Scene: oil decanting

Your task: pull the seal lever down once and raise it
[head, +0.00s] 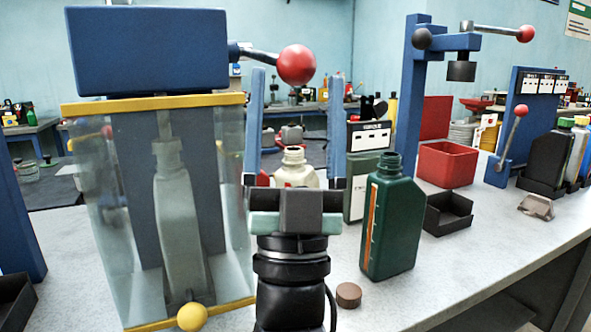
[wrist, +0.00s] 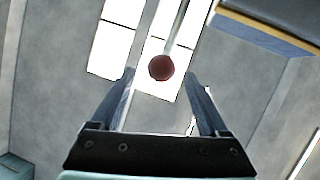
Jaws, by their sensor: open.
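A lever with a red ball knob (head: 296,64) sticks out to the right from the blue head (head: 150,50) of the machine at the left. The same red knob shows in the wrist view (wrist: 161,68), at the end of a thin rod. My gripper (head: 297,76) points upward with its two blue-grey fingers apart and empty. In the head view the knob appears between the fingertips. In the wrist view the gripper (wrist: 160,78) has the knob centred just past its tips. I cannot tell whether any finger touches it. A pale bottle (head: 180,215) stands inside the machine's clear guard.
A green bottle (head: 390,215) and a brown cap (head: 348,295) are on the bench right of my gripper. A cream bottle (head: 294,168) stands behind it. Another red-knobbed lever (head: 525,33) is on the blue press further right, and a smaller lever (head: 520,110) is beyond.

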